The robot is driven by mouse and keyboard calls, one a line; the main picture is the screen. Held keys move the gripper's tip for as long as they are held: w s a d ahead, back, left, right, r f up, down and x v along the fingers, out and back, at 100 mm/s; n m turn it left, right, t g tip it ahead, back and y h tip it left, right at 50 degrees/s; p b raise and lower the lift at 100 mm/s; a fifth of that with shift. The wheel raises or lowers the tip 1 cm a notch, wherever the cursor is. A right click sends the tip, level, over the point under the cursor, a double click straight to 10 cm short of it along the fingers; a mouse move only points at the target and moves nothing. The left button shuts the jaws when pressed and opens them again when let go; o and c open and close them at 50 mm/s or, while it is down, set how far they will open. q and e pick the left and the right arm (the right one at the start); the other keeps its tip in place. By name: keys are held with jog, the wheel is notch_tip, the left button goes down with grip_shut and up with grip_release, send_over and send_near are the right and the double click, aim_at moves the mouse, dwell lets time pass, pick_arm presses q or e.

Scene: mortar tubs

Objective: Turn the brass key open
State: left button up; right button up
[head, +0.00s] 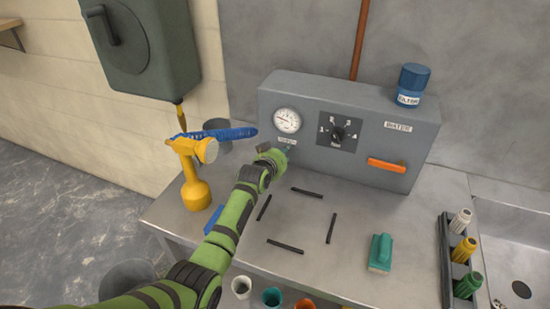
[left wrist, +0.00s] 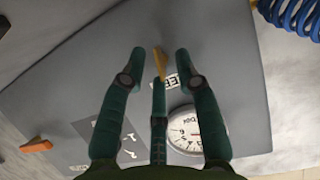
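The brass key (left wrist: 159,62) shows in the left wrist view as a small yellow-orange piece on the face of the grey panel box (left wrist: 60,100). My left gripper (left wrist: 160,66) is open, its green fingers spread around the key, one to each side and one below. The lower finger's tip appears close to the key's lower end; I cannot tell whether they touch. In the head view the left gripper (head: 281,153) is at the front of the grey box (head: 310,95), below the gauge, and the key is hidden there. My right gripper is not in view.
The box bears a round gauge (head: 287,120), a black rotary knob (head: 338,134) and an orange handle (head: 386,166). A blue jar (head: 411,85) stands on top. A yellow bottle (head: 196,188) and blue coiled hose (head: 228,134) are at left. A teal block (head: 380,252) lies at right.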

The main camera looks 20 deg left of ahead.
pick_arm(q)
jog(key=v, duration=1.1)
jog(key=shift+s+a+r, duration=0.25)
jog(key=shift+a+r, duration=0.05)
jog(key=shift+r, duration=0.05)
